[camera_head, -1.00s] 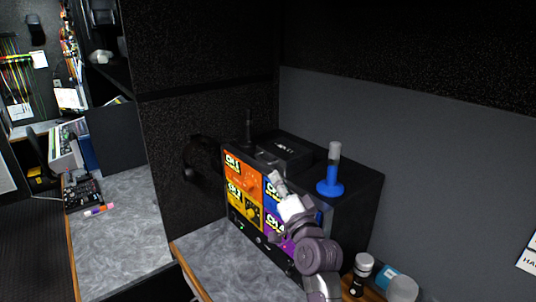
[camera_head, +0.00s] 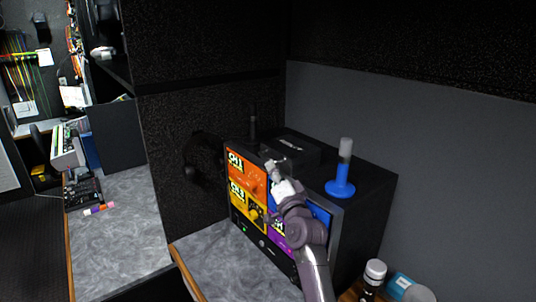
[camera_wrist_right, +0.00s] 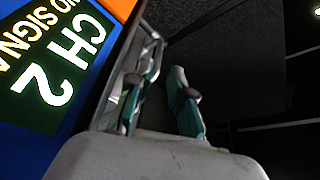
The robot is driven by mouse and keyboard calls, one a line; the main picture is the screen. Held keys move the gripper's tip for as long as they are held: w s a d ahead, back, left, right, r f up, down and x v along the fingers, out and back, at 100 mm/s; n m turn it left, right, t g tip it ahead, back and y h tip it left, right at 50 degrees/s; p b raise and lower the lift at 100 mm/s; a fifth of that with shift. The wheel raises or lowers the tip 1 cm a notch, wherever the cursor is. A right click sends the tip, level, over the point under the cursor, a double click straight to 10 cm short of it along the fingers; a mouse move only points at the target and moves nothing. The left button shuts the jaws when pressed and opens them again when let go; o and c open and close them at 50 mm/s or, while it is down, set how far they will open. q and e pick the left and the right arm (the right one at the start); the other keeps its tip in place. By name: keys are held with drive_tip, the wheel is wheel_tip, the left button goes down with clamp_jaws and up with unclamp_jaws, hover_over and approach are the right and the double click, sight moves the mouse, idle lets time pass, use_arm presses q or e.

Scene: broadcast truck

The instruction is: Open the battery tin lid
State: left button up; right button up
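A black box with small white lettering (camera_head: 292,147) lies on top of the monitor unit. It may be the battery tin, but its lid and seam are too dark to make out. My right gripper (camera_head: 272,165) is at the top front edge of the monitor, just in front of the box. In the right wrist view the two teal-padded fingers (camera_wrist_right: 166,98) stand apart with a dark gap between them. I see nothing clearly held there. Whether the fingers touch the box cannot be told. My left gripper is not in view.
The monitor unit (camera_head: 247,205) shows bright coloured channel panels, close beside my right gripper. A blue-based cylinder (camera_head: 340,183) stands on its top at the right. A white-capped bottle (camera_head: 374,272) stands at the lower right. The grey counter (camera_head: 215,262) in front is clear.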

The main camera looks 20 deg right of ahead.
sight(268, 158)
drive_tip(key=p+x, duration=0.1)
drive_tip(key=x, duration=0.5)
drive_tip(key=shift+d, duration=0.1)
drive_tip(key=shift+f, duration=0.1)
drive_tip(key=shift+c, duration=0.2)
clamp_jaws()
